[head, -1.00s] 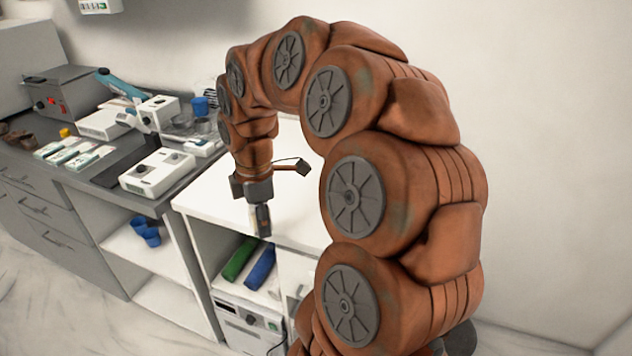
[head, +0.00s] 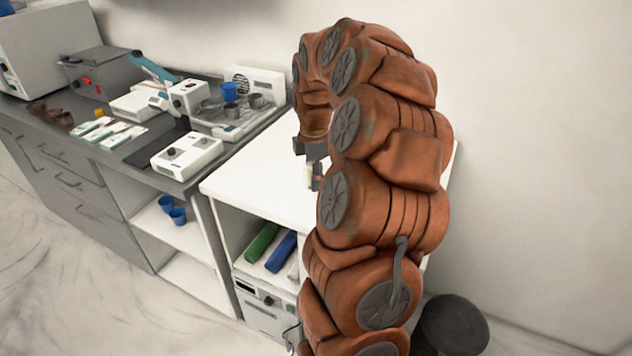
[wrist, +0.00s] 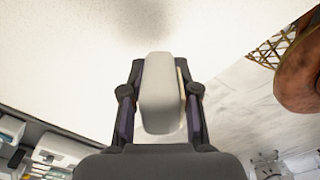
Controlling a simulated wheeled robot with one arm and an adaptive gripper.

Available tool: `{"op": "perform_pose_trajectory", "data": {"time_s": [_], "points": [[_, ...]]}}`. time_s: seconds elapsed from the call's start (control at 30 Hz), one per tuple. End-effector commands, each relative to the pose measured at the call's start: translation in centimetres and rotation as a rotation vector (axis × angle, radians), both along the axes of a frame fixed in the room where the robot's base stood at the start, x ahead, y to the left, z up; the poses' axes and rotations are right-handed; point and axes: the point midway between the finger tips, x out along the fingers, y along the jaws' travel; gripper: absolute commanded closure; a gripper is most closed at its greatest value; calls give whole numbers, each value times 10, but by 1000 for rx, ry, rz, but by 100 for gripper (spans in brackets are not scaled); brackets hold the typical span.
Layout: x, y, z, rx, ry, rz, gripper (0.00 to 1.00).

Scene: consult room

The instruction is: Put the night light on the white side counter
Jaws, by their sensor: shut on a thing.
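The night light (wrist: 160,95) is a pale, rounded block between the two dark fingers of my gripper (wrist: 160,110) in the wrist view. My gripper is shut on it. In the head view my gripper (head: 315,182) hangs over the white side counter (head: 243,172), with a small pale bit of the night light showing at the fingers. The counter's top is bare where I see it; my arm hides its right part. I cannot tell how far the night light is above the top.
Green (head: 262,242) and blue (head: 281,252) rolls lie on the shelf under the counter. A dark round stool (head: 452,322) stands at right.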

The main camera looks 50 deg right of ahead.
Motion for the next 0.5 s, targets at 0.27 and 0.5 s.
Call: {"op": "perform_pose_trajectory", "data": {"time_s": [0.27,0.5], "points": [[4,-12,-1,-1,0,-1,100],[7,-19,-5,-1,0,-1,100]]}}
